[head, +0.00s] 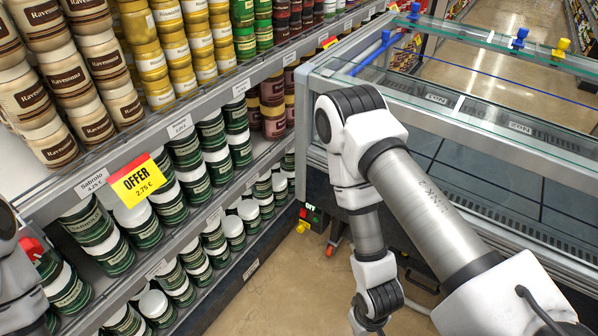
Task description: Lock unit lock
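I cannot pick out the unit lock with certainty. A small dark control box (311,214) with a green lit mark sits at the lower left corner of the glass-topped freezer unit (322,92). A small yellow part (302,227) sits just below it. My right arm reaches across the freezer and bends down in front of it; its wrist is at the bottom edge and the gripper is out of the picture.
A shelf (186,128) packed with jars fills the left side, with a yellow-red offer tag (137,181). Blue clamps (519,38) and a yellow one (561,47) stand on the freezer's glass. An orange-red caster (329,250) is by its base. Bare floor (270,285) lies between.

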